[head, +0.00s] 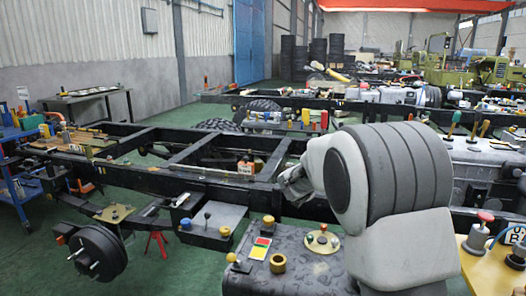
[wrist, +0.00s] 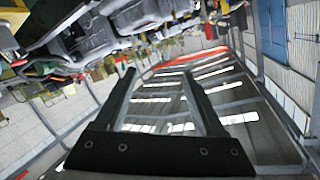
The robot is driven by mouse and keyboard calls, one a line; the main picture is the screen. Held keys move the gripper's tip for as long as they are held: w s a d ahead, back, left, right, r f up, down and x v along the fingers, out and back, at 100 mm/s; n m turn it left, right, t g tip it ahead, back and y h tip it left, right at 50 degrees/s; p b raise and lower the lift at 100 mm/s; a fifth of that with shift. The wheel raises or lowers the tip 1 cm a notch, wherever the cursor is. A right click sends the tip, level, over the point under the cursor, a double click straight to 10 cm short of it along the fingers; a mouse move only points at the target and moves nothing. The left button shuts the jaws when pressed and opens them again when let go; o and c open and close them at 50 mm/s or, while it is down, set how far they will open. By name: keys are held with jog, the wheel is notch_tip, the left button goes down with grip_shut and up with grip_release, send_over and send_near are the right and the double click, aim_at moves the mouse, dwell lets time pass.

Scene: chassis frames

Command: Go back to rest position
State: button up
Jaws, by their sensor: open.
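My gripper (wrist: 158,73) shows in the wrist view with its two dark fingers spread apart and nothing between them. Beyond the fingers are the roof beams and skylights of the hall, and the workshop floor area appears upside down along the top. In the head view my arm fills the right of the middle, bent, over the grey tank-like block (head: 318,268).
A black chassis frame (head: 150,172) spans the hall just beyond my arm. A wheel hub (head: 97,253) is at the lower left, near a red jack stand (head: 157,243). A blue cart (head: 22,190) stands at the left edge. Green floor is open at the lower left.

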jog(key=s+a+r+n+t+y, duration=0.1)
jog(key=s+a+r+n+y, duration=0.45)
jog(key=s+r+y, duration=0.2)
jog(key=s+a+n+g+y, duration=0.2)
jog(key=s+a+n+y, duration=0.15)
jog(key=s, duration=0.75)
jog(key=s+d+f+n+g+h, duration=0.15)
jog(key=s+f, duration=0.25)
jog(key=s, duration=0.5)
jog(key=s+d+f+g, duration=0.1)
jog(key=s+f+g, duration=0.2)
jog(key=s, duration=0.5)
jog(key=s+d+f+n+g+h, duration=0.15)
jog(key=s+f, duration=0.25)
jog(key=s, duration=0.5)
notch_tip(320, 180, up, 22)
jog(key=p, duration=2.2)
jog(key=shift+r+g+y+p, duration=0.25)
jog(key=shift+g+y+p, duration=0.05)
jog(key=c, duration=0.3)
jog(key=shift+d, duration=0.15)
jog(key=shift+c, duration=0.2)
jog(key=shift+d+m, duration=0.1)
jog(key=shift+m, duration=0.2)
